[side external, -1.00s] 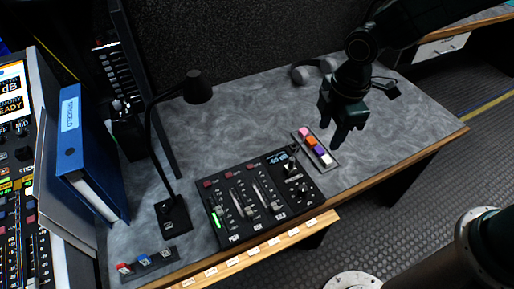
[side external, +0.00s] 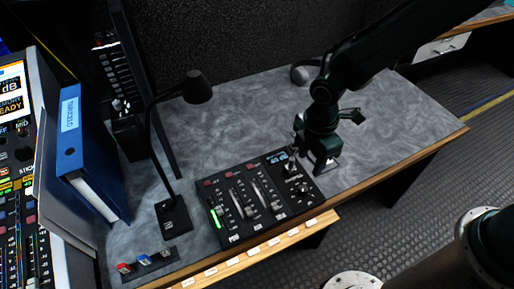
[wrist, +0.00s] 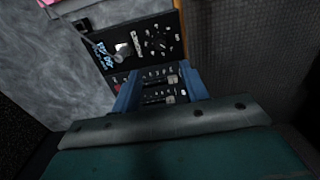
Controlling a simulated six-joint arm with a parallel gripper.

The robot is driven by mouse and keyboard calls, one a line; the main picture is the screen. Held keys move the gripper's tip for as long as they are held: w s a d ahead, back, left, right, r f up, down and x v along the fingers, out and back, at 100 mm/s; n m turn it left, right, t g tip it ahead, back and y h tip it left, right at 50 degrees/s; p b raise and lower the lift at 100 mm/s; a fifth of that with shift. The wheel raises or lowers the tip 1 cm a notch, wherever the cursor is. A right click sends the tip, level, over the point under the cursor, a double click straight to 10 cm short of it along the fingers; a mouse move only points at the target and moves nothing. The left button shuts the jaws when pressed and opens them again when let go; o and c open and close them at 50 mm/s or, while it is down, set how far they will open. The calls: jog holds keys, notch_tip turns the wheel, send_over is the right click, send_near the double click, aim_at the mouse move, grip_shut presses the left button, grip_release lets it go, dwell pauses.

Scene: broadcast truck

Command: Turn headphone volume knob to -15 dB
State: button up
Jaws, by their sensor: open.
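The dark control panel (side external: 240,238) lies on the grey desk near its front edge. At its right end are a small blue-lit display (side external: 278,158), a silvery knob or stick (side external: 291,166) and a round knob (side external: 303,190) below it. In the wrist view the round knob (wrist: 158,43) has a ring of pale marks; its setting is too small to read. The silvery control (wrist: 123,50) stands beside the display (wrist: 103,57). My gripper (side external: 312,168) is open and empty above the panel's right end. Its blue fingers (wrist: 160,90) show over the fader area, apart from the round knob.
Faders (side external: 250,198) fill the panel's left part. A black gooseneck lamp (side external: 174,215), a blue binder (side external: 88,160) and a small switch strip (side external: 146,262) stand to the left. Headphones (side external: 301,74) lie behind my arm. The desk behind the panel (side external: 220,130) is clear.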

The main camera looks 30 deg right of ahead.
aim_at(303, 188)
jog(key=shift+f, duration=6)
grip_shut()
